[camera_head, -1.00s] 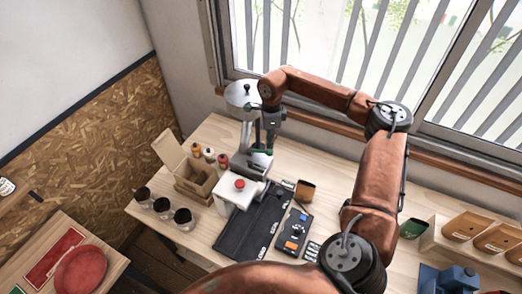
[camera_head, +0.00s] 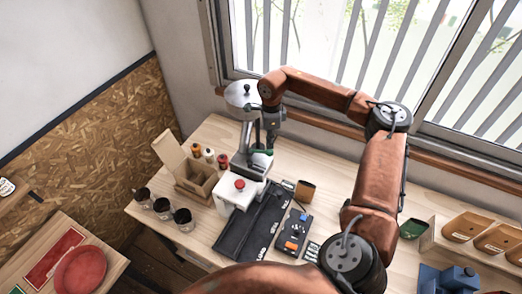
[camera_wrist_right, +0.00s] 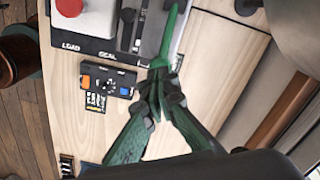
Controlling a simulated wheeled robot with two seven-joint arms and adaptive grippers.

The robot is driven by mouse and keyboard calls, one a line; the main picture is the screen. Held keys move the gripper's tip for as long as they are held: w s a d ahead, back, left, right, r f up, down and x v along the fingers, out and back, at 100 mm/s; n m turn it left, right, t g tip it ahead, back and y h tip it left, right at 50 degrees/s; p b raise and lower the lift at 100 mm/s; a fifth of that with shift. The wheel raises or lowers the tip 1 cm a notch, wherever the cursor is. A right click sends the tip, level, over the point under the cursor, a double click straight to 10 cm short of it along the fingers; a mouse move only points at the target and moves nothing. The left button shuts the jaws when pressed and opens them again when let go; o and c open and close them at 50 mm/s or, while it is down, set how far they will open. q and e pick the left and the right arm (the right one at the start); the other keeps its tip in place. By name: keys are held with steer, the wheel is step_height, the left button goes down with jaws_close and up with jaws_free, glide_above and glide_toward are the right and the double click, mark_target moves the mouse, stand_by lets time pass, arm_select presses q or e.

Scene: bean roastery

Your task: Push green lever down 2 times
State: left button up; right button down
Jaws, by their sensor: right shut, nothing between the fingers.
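The green lever (camera_wrist_right: 170,35) shows in the right wrist view as a thin green bar running up the picture from just beyond my fingertips. In the head view it is mostly hidden by my right gripper (camera_head: 268,146), beside the grey-white press machine (camera_head: 243,95). In the right wrist view my right gripper (camera_wrist_right: 160,76) is shut, its fingertips together and empty. The fingertips overlap the near end of the lever in the picture; I cannot tell whether they touch it. My left gripper is not in view.
A white box with a red button (camera_head: 239,184) stands in front of the machine. A black mat (camera_head: 240,236) and a control box with blue and orange buttons (camera_head: 292,232) lie nearer. A brown cup (camera_head: 305,191) stands right.

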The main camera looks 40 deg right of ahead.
mark_target(270, 151)
steer(key=shift+s+a, duration=0.1)
steer(key=shift+s, duration=0.05)
steer(key=shift+f, duration=0.25)
steer(key=shift+f+b, duration=0.45)
steer(key=shift+f, duration=0.25)
steer(key=shift+f, duration=0.35)
steer(key=shift+f+b, duration=0.85)
steer(key=shift+f, duration=0.4)
steer(key=shift+r, duration=0.1)
steer(key=shift+r+p, duration=2)
steer(key=shift+r, duration=1.05)
